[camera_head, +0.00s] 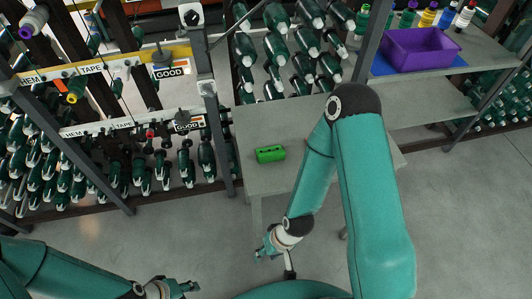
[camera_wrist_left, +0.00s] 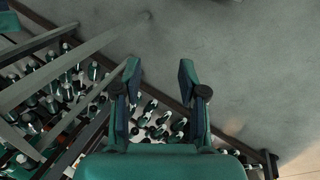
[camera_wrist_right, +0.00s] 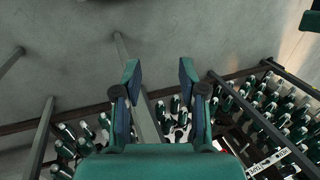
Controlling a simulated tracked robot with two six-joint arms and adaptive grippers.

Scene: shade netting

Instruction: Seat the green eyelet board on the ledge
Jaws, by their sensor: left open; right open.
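A small green block (camera_head: 270,154), which looks like the green eyelet board, lies on the grey table (camera_head: 254,122) in the middle of the head view. My right gripper (camera_head: 268,244) is in front of the table, apart from the block. It is open and empty in the right wrist view (camera_wrist_right: 160,82). My left gripper (camera_head: 182,288) is low at the bottom left of the head view, far from the block. It is open and empty in the left wrist view (camera_wrist_left: 160,82). I cannot tell for sure which surface is the ledge.
A rack with HEM TAPE rails (camera_head: 90,68) and GOOD labels stands at the left. A purple bin (camera_head: 420,48) sits on a blue mat at the back right, near several bottles (camera_head: 428,16). Racks of green spools (camera_head: 298,55) stand behind the table. Much of the table top is clear.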

